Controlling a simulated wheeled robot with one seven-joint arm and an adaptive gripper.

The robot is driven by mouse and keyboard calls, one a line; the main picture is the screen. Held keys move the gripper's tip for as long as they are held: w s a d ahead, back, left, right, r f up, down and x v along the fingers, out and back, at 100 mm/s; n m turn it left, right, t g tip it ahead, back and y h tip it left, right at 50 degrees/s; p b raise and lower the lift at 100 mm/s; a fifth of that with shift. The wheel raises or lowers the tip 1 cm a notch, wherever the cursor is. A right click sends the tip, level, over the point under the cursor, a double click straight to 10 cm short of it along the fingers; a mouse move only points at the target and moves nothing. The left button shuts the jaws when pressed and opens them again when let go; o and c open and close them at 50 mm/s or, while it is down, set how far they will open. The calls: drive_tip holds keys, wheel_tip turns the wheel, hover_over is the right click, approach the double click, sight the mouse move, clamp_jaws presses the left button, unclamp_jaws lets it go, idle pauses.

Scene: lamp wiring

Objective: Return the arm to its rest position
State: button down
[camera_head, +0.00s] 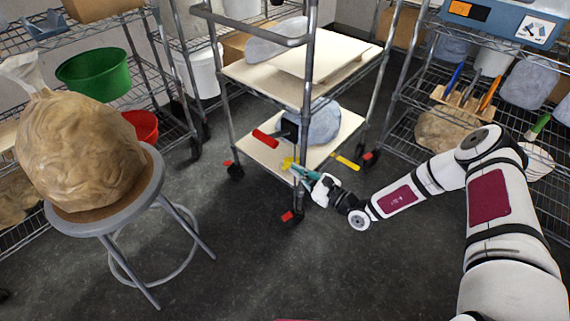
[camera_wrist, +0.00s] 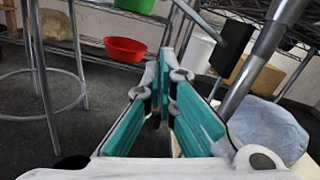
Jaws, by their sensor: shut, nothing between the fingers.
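My arm (camera_head: 400,197) reaches in from the right of the head view toward the lower shelf of a metal cart. My gripper (camera_head: 298,168), with teal finger pads, is at the front edge of that lower shelf (camera_head: 262,160). In the wrist view my gripper (camera_wrist: 166,60) is shut, with its fingertips together and nothing held. I cannot tell from the head view whether the fingers touch the shelf or the things on it.
On the lower shelf are a red-handled mallet (camera_head: 266,138), a grey-blue bag (camera_head: 318,124) and a yellow-handled tool (camera_head: 346,162). A cart post (camera_head: 308,80) stands close to my gripper. A stool (camera_head: 105,218) holds a brown lump (camera_head: 80,150). Floor (camera_head: 240,260) is clear in front.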

drive_tip(key=p+v, duration=0.1)
drive_tip(key=v, duration=0.5)
drive_tip(key=shift+s, duration=0.2)
drive_tip(key=s+r+n+g+h, duration=0.1)
drive_tip(key=s+r+n+g, duration=0.45)
drive_tip(key=r, duration=0.35)
drive_tip(key=s+a+r+n+g, duration=0.1)
drive_tip(key=s+r+n+g, duration=0.3)
drive_tip(key=r+n, duration=0.3)
drive_tip(key=s+r+n+g+h, duration=0.1)
drive_tip(key=s+r+n+g, duration=0.35)
drive_tip(key=r, duration=0.55)
drive_tip(key=s+d+r+n+t+h, duration=0.1)
drive_tip(key=s+d+r+n+h, duration=0.1)
drive_tip(key=s+d+r+h, duration=0.45)
drive_tip(key=s+d+r+n+t+h, duration=0.15)
drive_tip(key=s+d, duration=0.25)
drive_tip(key=s, duration=0.6)
drive_tip(key=s+d+r+n+t+h, duration=0.1)
drive_tip(key=s+d+r+n+h, duration=0.1)
drive_tip(key=s+d+r+h, duration=0.5)
wheel_tip(320, 180, up, 18)
drive_tip(key=s+a+t+y+p, duration=0.1)
drive_tip(key=a+t+y+p, duration=0.1)
drive_tip(key=p, duration=1.6)
drive_tip(key=shift+a+t+p, duration=0.3)
drive_tip(key=shift+a+t, duration=0.05)
drive_tip(key=shift+t, duration=0.4)
